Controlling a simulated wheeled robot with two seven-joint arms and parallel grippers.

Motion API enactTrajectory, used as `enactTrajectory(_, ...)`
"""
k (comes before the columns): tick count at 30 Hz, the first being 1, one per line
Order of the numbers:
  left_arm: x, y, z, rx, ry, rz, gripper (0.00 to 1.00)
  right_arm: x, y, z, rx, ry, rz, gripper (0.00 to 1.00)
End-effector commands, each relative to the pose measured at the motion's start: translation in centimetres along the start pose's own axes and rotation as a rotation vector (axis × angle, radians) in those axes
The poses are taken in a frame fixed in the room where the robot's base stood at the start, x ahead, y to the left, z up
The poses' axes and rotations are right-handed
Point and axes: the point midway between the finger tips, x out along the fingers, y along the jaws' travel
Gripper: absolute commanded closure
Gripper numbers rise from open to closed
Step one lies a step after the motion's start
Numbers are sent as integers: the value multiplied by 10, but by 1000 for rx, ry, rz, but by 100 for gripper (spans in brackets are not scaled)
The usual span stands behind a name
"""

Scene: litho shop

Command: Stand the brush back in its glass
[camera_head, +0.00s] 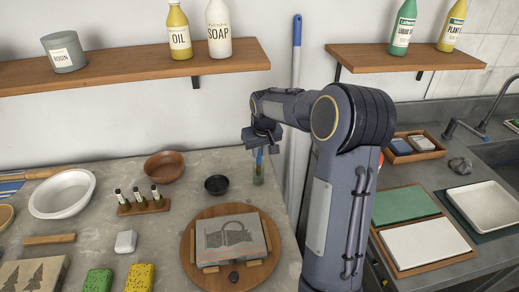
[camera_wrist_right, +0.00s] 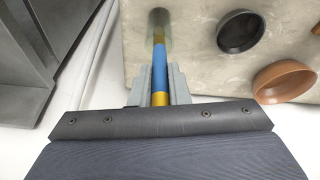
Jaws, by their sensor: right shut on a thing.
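My right gripper (camera_head: 262,142) is at the back of the stone counter, shut on the brush. The brush has a blue handle (camera_wrist_right: 159,68) with gold-brown parts, held between the two grey fingers (camera_wrist_right: 159,82) in the right wrist view. In the head view the brush (camera_head: 259,158) points down at the clear glass (camera_head: 258,178), which stands upright on the counter. In the wrist view the brush's far end overlaps the glass (camera_wrist_right: 160,20); how deep it is inside, I cannot tell. My left gripper is not in view.
A small dark bowl (camera_head: 216,185) stands just left of the glass, and a brown bowl (camera_head: 164,166) farther left. A round wooden turntable (camera_head: 187,252) with a printed stone is in front. A blue-topped pole (camera_head: 297,70) leans behind my right arm.

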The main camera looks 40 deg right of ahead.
Motion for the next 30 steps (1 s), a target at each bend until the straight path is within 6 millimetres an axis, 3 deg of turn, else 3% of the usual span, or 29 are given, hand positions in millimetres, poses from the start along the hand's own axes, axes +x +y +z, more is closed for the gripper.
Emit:
enactTrajectory(5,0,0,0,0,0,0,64,0,0,0,0,0,0,100)
enactTrajectory(6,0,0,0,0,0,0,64,0,0,0,0,0,0,81)
enactTrajectory(11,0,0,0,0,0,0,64,0,0,0,0,0,0,60)
enactTrajectory(21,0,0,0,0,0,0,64,-4,0,-1,0,2,0,59)
enactTrajectory(30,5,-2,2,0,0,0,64,-52,0,-1,0,6,0,59)
